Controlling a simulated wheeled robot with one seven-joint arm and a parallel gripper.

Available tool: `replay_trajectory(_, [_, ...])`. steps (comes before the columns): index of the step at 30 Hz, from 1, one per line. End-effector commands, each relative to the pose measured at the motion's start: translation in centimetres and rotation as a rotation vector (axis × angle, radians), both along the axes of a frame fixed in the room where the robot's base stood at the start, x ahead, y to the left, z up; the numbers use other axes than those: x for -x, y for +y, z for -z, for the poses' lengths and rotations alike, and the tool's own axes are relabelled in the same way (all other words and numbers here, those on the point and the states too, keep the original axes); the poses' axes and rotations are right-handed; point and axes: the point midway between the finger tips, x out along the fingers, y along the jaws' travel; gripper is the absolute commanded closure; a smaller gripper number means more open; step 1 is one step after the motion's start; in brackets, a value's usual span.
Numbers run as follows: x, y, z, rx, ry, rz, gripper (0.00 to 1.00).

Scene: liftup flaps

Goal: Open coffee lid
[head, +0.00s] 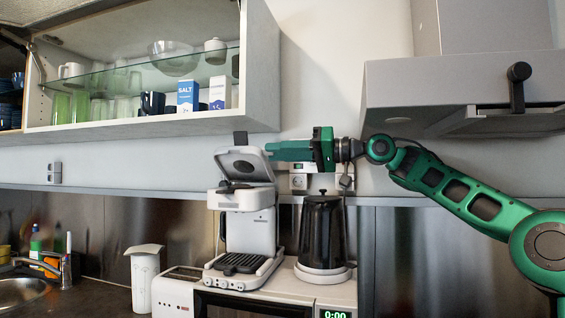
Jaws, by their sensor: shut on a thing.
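A white coffee machine (248,232) stands on top of a white appliance below the wall cabinet. Its grey lid (243,163) is raised and tilted up at the top of the machine, showing its underside. My gripper (270,152) comes in from the right, level with the lid, and is shut at the lid's right edge. The exact contact of the fingertips with the lid is too small to make out.
A black kettle (321,232) on a white base stands right of the machine. A white jug (145,277) and a toaster (178,290) are at left. The open wall cabinet (150,127) hangs above, and a range hood (460,95) is at upper right.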

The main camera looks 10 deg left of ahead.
Motion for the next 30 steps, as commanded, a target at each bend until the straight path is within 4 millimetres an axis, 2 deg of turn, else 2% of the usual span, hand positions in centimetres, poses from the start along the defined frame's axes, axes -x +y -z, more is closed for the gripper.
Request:
replay_trajectory(1, [-0.58,-0.21,0.23,0.002,0.011,0.008,1.0])
replay_trajectory(15, [-0.76,-0.23,0.21,0.004,0.025,0.01,1.0])
replay_trajectory(16, [-0.77,-0.24,0.22,0.004,0.025,0.01,0.75])
replay_trajectory(18, [-0.71,-0.2,0.18,0.005,0.024,0.009,0.61])
replay_trajectory(30, [-0.3,-0.04,-0.05,0.002,0.019,0.003,0.61])
